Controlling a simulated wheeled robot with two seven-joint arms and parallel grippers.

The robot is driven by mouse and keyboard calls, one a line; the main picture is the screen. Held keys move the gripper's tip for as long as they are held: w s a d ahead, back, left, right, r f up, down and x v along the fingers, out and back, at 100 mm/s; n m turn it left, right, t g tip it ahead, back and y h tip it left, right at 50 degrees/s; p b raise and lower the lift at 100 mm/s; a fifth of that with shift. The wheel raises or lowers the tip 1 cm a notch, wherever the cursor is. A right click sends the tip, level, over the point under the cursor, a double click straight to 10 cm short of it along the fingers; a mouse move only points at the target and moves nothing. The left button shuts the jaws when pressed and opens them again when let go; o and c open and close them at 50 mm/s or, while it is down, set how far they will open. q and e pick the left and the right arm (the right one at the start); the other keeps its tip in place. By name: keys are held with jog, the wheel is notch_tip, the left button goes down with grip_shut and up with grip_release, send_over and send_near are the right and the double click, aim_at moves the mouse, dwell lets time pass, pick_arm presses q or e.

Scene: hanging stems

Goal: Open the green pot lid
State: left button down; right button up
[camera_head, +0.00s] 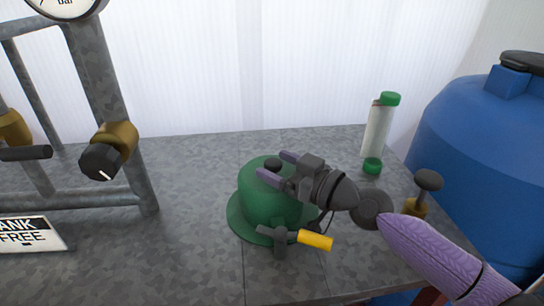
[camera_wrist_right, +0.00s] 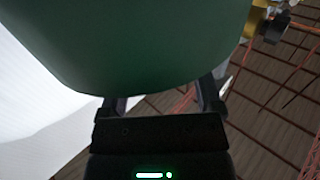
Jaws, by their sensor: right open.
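The green pot (camera_head: 262,208) stands on the grey worktop, with a wide green rim at its base and a small black knob (camera_head: 273,164) on top. My right gripper (camera_head: 272,165) is open at the top of the pot, reaching in from the right. Its two fingers appear on either side of the knob; whether they touch it I cannot tell. In the right wrist view the green surface (camera_wrist_right: 140,40) fills the upper middle, and the fingers of my right gripper (camera_wrist_right: 162,98) are apart at its lower edge. The lid's seam is not clear. My left gripper is not in view.
A tap with a yellow handle (camera_head: 315,240) is close in front of the pot. A clear tube with green caps (camera_head: 377,130) stands behind right, near a blue tank (camera_head: 480,150). A metal pipe frame with a black knob (camera_head: 101,161) is at left. The worktop between is clear.

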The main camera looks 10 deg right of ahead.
jog(key=shift+w+a, duration=0.5)
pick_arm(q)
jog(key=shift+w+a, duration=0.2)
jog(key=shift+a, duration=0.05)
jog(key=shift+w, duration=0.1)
pick_arm(e)
grip_shut()
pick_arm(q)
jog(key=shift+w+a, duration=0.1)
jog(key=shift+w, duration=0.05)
